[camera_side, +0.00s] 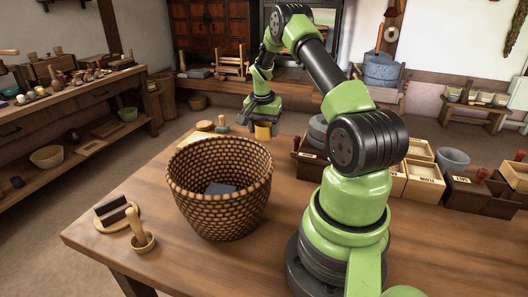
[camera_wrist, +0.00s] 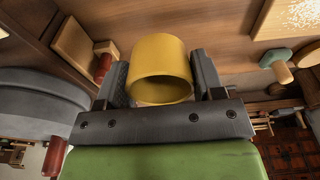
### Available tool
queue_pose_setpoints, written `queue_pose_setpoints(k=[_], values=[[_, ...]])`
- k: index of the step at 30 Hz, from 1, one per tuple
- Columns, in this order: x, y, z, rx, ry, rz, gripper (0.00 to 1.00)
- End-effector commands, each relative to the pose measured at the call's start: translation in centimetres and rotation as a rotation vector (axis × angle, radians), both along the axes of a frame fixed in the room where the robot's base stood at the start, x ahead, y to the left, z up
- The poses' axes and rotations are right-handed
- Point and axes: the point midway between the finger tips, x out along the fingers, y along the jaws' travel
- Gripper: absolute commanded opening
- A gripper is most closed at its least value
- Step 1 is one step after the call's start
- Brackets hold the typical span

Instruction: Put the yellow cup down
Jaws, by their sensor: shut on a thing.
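The yellow cup (camera_wrist: 160,58) is between the two fingers of my gripper (camera_wrist: 163,80) in the wrist view. The fingers touch it on both sides, and its open mouth faces the camera. In the side view my gripper (camera_side: 262,122) is at the far edge of the wooden table, behind the basket. The yellow cup (camera_side: 263,131) shows below the gripper there, small and partly hidden. I cannot tell whether its base touches the tabletop.
A tall woven basket (camera_side: 205,200) with something grey-blue inside stands on the table (camera_side: 130,262). Wooden boxes (camera_side: 424,180) stand at the right.

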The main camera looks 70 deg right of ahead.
Motion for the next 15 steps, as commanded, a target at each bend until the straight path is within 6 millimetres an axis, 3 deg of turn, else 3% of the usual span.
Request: queue_pose_setpoints(k=[3, 15], values=[[0.0, 0.0, -2.0, 0.001, 0.001, 0.001, 0.37], [0.0, 0.0, -6.7, 0.000, 0.000, 0.000, 0.37]])
